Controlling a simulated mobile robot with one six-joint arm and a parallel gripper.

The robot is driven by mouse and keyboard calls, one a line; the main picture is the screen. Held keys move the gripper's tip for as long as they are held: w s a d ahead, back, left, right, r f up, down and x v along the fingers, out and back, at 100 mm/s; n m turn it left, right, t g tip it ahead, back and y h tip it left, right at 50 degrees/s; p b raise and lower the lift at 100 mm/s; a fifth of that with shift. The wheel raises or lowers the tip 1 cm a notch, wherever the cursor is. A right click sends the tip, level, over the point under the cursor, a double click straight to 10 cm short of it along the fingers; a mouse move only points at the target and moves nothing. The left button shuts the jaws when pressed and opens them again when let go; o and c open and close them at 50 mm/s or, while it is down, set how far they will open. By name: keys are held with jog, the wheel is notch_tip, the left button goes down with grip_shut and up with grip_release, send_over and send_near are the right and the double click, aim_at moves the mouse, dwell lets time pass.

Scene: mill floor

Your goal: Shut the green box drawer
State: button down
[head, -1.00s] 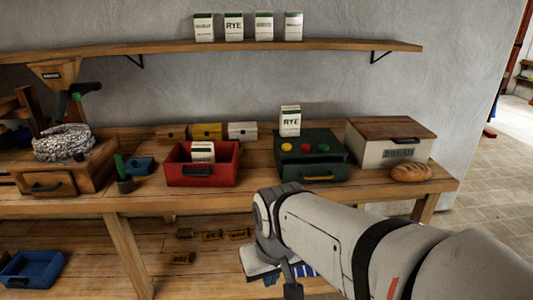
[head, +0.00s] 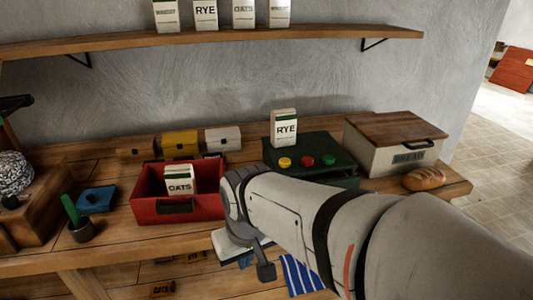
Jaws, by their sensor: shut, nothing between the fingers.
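The green box (head: 338,151) stands on the bench, right of centre. Yellow, red and green knobs are on its top, and a white RYE packet (head: 284,127) stands at its back left. My arm crosses in front of the box and hides most of its front, so the drawer and its handle do not show and I cannot tell how far it stands out. My gripper (head: 265,270) shows only in part as a dark, narrow shape, shut and empty, hanging from my wrist below and left of the green box. It looks apart from the box.
Left of the green box is an open red box (head: 150,208) holding an OATS packet (head: 178,181). A bread bin (head: 373,160) and loaf (head: 424,179) are to the right. Small chests line the back; a shelf (head: 220,41) with packets runs above. A striped cloth (head: 302,275) lies below.

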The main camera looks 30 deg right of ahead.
jog(key=w+d+f+m+t+y+p, duration=0.1)
jog(key=w+d+m+t+y+p, duration=0.25)
jog(key=d+m, duration=0.65)
jog(key=w+d+m+t+y+p, duration=0.2)
jog(key=d+m+t+y+p, duration=0.25)
jog(key=m, duration=0.85)
jog(key=s+d+f+m+t+h+p, duration=0.1)
jog(key=s+d+m+h, duration=0.3)
jog(key=d, duration=0.4)
jog(key=s+d+f+m+t+h+p, duration=0.1)
jog(key=s+d+m+t+h, duration=0.1)
jog(key=d+m+h, duration=0.35)
jog(key=s+d+f+m+t+h+p, duration=0.1)
jog(key=s+d+f+m+h+p, duration=0.15)
jog(key=d+m, duration=0.5)
jog(key=shift+n+y, duration=0.3)
jog(key=shift+n, duration=0.3)
jog(key=x, duration=0.4)
jog(key=d+r+p+x, duration=0.1)
jog(key=x, duration=0.3)
jog(key=d+p+x, duration=0.1)
jog(key=x, duration=0.4)
jog(key=shift+d+r, duration=0.1)
jog(key=shift+r, duration=0.3)
